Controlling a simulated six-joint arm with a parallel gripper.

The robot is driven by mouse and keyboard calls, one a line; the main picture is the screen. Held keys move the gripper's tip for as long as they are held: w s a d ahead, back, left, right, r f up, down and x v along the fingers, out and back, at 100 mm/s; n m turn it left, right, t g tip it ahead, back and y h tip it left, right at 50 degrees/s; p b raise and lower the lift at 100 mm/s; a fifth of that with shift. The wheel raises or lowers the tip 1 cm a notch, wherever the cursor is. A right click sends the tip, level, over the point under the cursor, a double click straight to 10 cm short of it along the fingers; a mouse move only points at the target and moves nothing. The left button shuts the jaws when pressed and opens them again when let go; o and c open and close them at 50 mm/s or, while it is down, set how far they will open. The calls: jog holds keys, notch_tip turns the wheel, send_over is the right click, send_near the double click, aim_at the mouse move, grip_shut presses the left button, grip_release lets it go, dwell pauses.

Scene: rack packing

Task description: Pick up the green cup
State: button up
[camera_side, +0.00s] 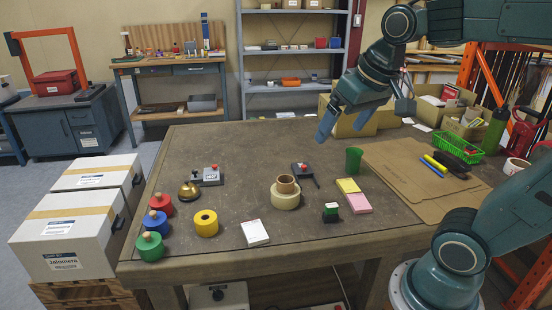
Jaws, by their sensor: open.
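The green cup (354,160) stands upright on the wooden table (230,240), right of the middle, at the left edge of a flat brown cardboard sheet (415,178). It looks empty, but I cannot see its bottom. My gripper (345,122) hangs above the table, higher in the picture than the cup and a little to its left. Its blue-grey fingers are apart with nothing between them. It does not touch the cup.
A red-buttoned device (302,170) is left of the cup. Yellow and pink note pads (354,196) lie in front of it, with tape rolls (285,195) to the left. A green basket (458,148) and open boxes stand at the right. The table's back left is clear.

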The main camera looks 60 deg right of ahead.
jog(key=w+d+r+m+g+h, duration=0.1)
jog(key=w+d+m, duration=0.4)
jog(key=w+d, duration=0.5)
jog(key=m+g, duration=0.4)
jog(key=m, duration=1)
send_over(353, 162)
jog(key=w+d, duration=0.1)
jog(key=d, duration=0.1)
notch_tip(353, 162, down, 21)
notch_tip(353, 162, down, 8)
jog(key=shift+d+f+y, duration=0.2)
jog(key=shift+y, duration=0.2)
jog(key=shift+f, duration=0.1)
jog(key=shift+d+f, duration=0.25)
jog(key=shift+f, duration=1)
jog(key=shift+d+f, duration=0.2)
jog(key=shift+f, duration=1)
jog(key=shift+c, duration=0.4)
